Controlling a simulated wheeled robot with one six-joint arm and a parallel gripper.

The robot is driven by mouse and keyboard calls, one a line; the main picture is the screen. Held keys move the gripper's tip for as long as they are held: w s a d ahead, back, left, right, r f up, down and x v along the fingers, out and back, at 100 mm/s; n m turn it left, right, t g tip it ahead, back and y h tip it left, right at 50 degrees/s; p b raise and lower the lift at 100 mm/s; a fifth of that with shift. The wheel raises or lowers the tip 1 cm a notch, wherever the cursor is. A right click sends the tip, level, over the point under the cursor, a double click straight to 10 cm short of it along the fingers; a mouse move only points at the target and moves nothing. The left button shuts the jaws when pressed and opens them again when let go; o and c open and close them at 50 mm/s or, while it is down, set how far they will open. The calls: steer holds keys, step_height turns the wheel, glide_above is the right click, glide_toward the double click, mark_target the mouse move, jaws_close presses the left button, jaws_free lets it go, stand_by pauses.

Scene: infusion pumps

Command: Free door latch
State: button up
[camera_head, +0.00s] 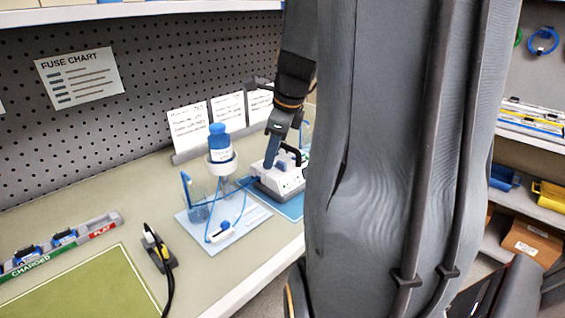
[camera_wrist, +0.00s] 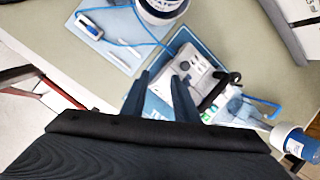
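A white infusion pump (camera_head: 281,181) stands on a blue mat (camera_head: 290,207) at the bench's front edge. It also shows in the wrist view (camera_wrist: 190,68). A black curved handle (camera_wrist: 214,92) is on its right side there; I cannot tell whether it is the latch or whether it is engaged. My gripper (camera_wrist: 161,76) has its two dark fingers apart, with the pump and mat visible between and beyond them. In the head view my gripper (camera_head: 272,150) points down at the pump's left side. Contact cannot be told.
A blue-capped bottle (camera_head: 219,147) in a white ring holder stands left of the pump, beside a pale tray (camera_head: 245,226) with blue tubing. Another bottle (camera_wrist: 297,143) is at the wrist view's lower right. A battery rack (camera_head: 60,243) and a black cabled device (camera_head: 158,248) are farther left.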

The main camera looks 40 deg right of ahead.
mark_target(282, 162)
steer(key=d+r+m, duration=0.2)
steer(key=d+m, duration=0.4)
steer(key=m, duration=0.1)
steer(key=shift+t, duration=0.4)
steer(key=x, duration=0.7)
steer(key=shift+s+d+f, duration=0.1)
steer(key=shift+d+f, duration=0.15)
steer(key=shift+f, duration=0.1)
jaws_close()
